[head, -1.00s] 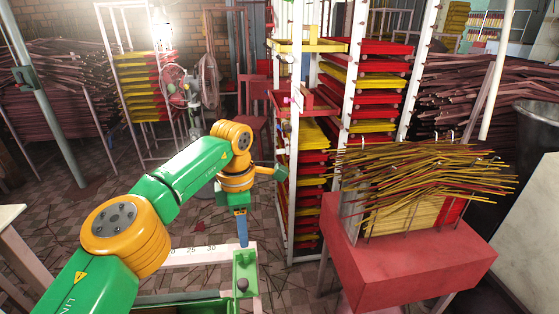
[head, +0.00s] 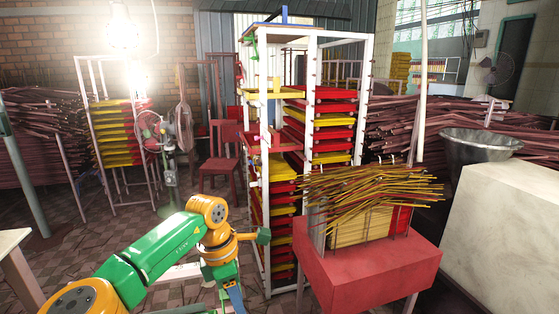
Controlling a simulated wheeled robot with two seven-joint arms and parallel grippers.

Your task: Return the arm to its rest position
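My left arm, green with orange joints, comes in from the lower left. Its wrist bends down in front of the tray rack. My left gripper (head: 235,297) shows only as a blue part at the bottom edge. Its fingertips are cut off, so I cannot tell whether it is open or shut or holds anything. My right arm and gripper are not in view.
A white-framed rack (head: 361,100) with red and yellow trays stands just beyond the arm. A red table (head: 375,275) with a holder of incense sticks (head: 370,205) is to its right. A red chair (head: 223,150) and fans stand behind. Tiled floor shows at left.

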